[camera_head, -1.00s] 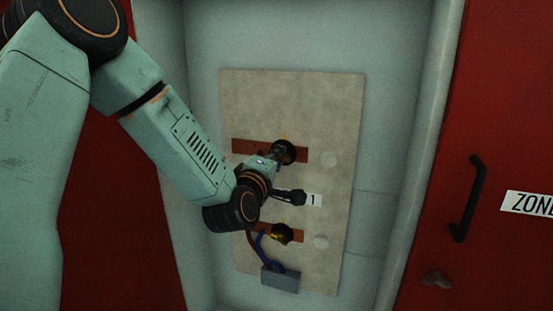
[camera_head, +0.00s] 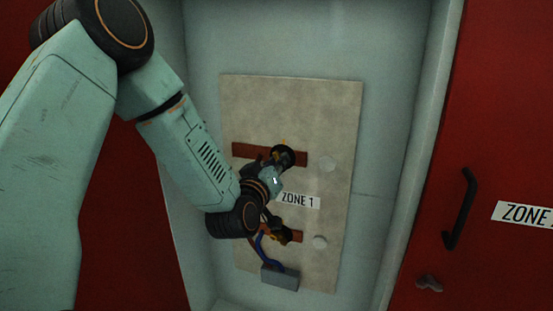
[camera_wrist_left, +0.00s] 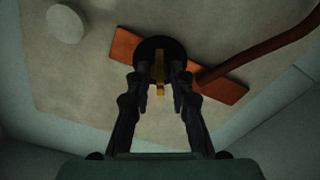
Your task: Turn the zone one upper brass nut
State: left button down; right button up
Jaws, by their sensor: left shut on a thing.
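The upper brass nut (camera_wrist_left: 159,73) shows as a narrow brass piece between my fingers in the left wrist view, in front of a round black disc (camera_wrist_left: 160,48) on a copper-coloured bar (camera_wrist_left: 222,86). My left gripper (camera_wrist_left: 159,80) is shut on the nut from both sides. In the head view my left gripper (camera_head: 275,165) reaches the upper bar (camera_head: 244,150) beside the "ZONE 1" label (camera_head: 300,201) and mostly hides the nut. A lower brass nut (camera_head: 281,234) is partly behind my wrist. My right gripper is in neither view.
The beige panel (camera_head: 320,110) sits inside a pale recess with raised side walls (camera_head: 415,150). A grey box (camera_head: 279,278) with blue and brown cables is below. A red door (camera_head: 500,90) with a black handle (camera_head: 460,208) stands at right.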

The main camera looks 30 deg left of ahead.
pick_arm(q)
jog(key=shift+s+d+f+m+p, duration=0.15)
jog(key=shift+m+p, duration=0.3)
jog(key=shift+m, duration=0.55)
jog(key=shift+w+a+f+m+p, duration=0.15)
jog(key=shift+m+p, duration=0.25)
jog(key=shift+m, duration=0.6)
jog(key=shift+s+d+f, duration=0.1)
jog(key=c, duration=1.5)
grip_release()
jog(key=shift+c, duration=0.2)
jog(key=shift+o, duration=0.3)
jog(key=shift+r, duration=0.2)
